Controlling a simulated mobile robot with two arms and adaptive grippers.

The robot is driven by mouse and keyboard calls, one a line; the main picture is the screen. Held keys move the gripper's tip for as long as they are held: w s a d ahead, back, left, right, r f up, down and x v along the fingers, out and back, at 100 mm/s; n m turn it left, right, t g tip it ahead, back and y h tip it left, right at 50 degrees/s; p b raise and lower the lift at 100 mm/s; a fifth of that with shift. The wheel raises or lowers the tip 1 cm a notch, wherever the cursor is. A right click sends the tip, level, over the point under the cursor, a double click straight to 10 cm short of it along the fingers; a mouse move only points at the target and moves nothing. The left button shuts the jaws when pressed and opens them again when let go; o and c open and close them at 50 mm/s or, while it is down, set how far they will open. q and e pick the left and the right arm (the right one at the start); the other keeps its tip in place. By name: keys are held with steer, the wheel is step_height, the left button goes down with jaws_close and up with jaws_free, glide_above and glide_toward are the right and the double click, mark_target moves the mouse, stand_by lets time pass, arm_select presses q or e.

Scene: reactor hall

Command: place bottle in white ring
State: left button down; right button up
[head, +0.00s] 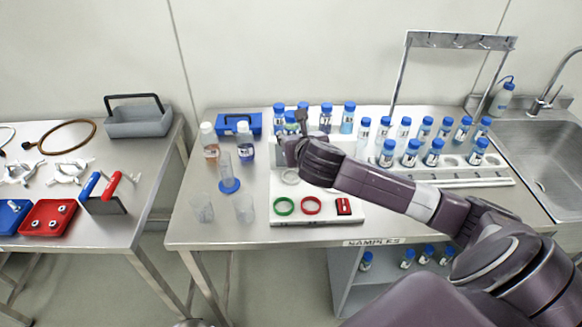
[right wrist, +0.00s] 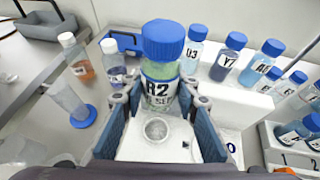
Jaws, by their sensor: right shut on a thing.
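The bottle (right wrist: 161,68) has a blue cap, pale green contents and a label reading R2. It stands upright between the fingers of my right gripper (right wrist: 158,98), which is shut on it. In the head view my right gripper (head: 290,146) is over the white board, with the blue cap (head: 290,117) just behind it. A round pale ring shape also shows below the bottle in the right wrist view (right wrist: 157,130). My left gripper is not in view.
Several blue-capped bottles stand behind and right. Clear beakers and a cylinder (head: 226,168) stand left. A metal rack (head: 396,85) rises at the right.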

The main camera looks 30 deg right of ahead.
steer(key=f, duration=0.7)
steer(key=shift+w+d+f, duration=0.1)
steer(key=shift+w+f, duration=0.1)
steer(key=shift+s+f, duration=0.15)
steer(key=shift+f, duration=2.1)
steer(key=o, duration=1.2)
steer(key=shift+f, duration=0.1)
steer(key=v, duration=1.2)
steer(key=shift+b, duration=0.4)
